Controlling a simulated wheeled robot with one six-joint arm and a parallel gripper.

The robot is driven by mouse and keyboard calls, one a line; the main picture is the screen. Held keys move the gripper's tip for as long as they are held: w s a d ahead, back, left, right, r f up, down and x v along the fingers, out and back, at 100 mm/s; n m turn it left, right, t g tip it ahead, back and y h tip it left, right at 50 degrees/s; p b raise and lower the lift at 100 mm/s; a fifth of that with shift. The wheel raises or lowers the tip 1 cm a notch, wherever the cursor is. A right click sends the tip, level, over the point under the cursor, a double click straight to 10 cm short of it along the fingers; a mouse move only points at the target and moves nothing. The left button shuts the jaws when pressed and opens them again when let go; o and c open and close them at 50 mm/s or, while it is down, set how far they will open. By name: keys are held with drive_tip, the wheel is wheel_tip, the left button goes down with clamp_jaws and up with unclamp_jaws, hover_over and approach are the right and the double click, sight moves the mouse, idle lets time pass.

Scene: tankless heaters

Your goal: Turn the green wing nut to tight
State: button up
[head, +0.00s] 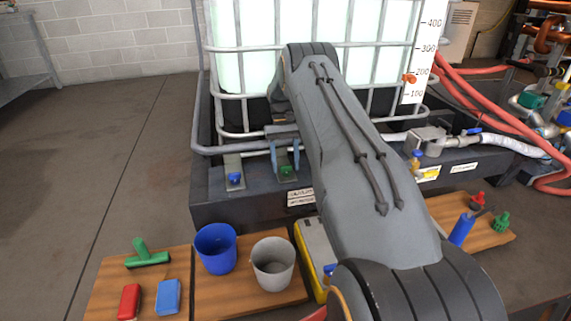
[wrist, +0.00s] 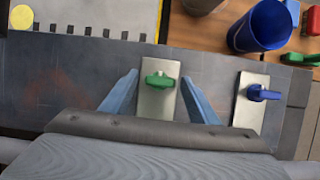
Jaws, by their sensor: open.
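The green wing nut (wrist: 160,80) sits on a pale metal plate (wrist: 157,103) in the wrist view, with its wings lying crosswise to the plate. It shows small in the head view (head: 286,170), partly behind my gripper. My gripper (wrist: 160,92) is open, with one blue-grey finger on each side of the plate. The wing nut lies between the fingers with a gap on both sides, and I see no contact. I cannot tell the height of the fingers above the plate.
A blue wing nut (head: 235,178) on its own plate stands left of the green one in the head view. A blue cup (head: 216,249) and a grey cup (head: 272,264) stand on a wooden board in front. The caged tank (head: 250,46) rises behind.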

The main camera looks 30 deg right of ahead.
wheel_tip(320, 180, up, 10)
drive_tip(key=p, duration=0.3)
drive_tip(key=shift+p, duration=0.4)
